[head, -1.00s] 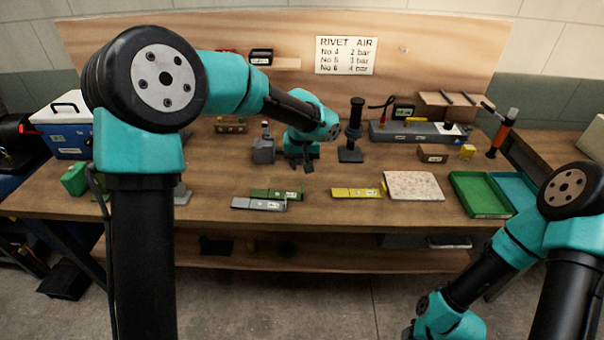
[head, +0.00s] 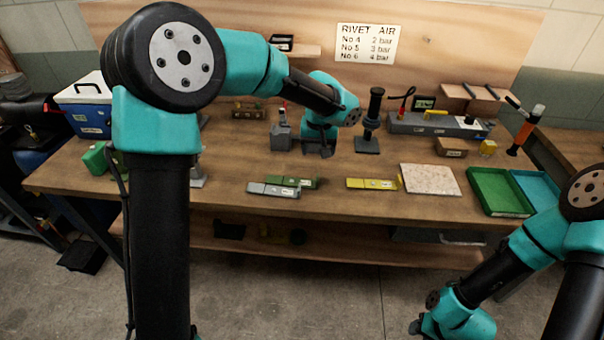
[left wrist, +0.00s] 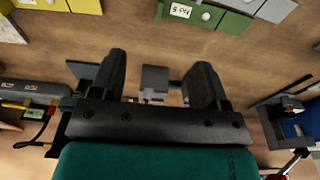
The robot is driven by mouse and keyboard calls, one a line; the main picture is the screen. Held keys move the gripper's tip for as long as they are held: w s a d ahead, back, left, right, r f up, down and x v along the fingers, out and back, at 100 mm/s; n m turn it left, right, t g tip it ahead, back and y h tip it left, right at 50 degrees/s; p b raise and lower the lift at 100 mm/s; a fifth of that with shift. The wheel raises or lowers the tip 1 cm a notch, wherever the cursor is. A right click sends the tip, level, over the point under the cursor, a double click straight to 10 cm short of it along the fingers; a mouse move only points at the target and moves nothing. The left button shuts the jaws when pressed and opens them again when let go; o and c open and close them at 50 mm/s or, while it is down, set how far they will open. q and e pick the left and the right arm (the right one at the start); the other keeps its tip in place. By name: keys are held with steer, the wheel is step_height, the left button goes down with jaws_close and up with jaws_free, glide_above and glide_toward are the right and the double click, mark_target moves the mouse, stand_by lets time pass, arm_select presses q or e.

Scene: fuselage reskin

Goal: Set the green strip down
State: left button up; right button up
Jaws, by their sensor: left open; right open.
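The green strip (head: 306,182) lies on the bench just behind the grey strip (head: 272,190), overlapping it in the head view. In the left wrist view the green strip (left wrist: 204,14), with a "No 5" label, shows at the top edge, partly cut off. My left gripper (head: 318,150) is behind the strip and clear of it. Its two dark fingers (left wrist: 160,88) stand apart in the left wrist view, with no strip between them. A small grey block shows between the fingers; I cannot tell whether it touches them.
The yellow strip (head: 371,184) and a speckled board (head: 430,180) lie to the right. Beyond are a green tray (head: 497,192) and a teal tray. A grey fixture (head: 281,135) and a black post (head: 372,120) flank my left gripper.

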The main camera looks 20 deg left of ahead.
stand_by(0.3)
arm_select(q)
steer(key=r+m, duration=0.1)
steer(key=m, duration=0.5)
steer(key=a+r+m+g, duration=0.1)
steer(key=m, duration=0.5)
steer(key=w+a+r+m, duration=0.1)
steer(key=m, duration=0.5)
steer(key=shift+r, duration=0.15)
glide_above(310, 183)
steer(key=f, duration=1.2)
steer(key=shift+d+f, duration=0.1)
steer(key=shift+d, duration=0.2)
steer(key=shift+a+f, duration=0.15)
steer(key=shift+f, duration=1.15)
steer(key=shift+a+f, duration=0.1)
steer(key=shift+f, duration=1.2)
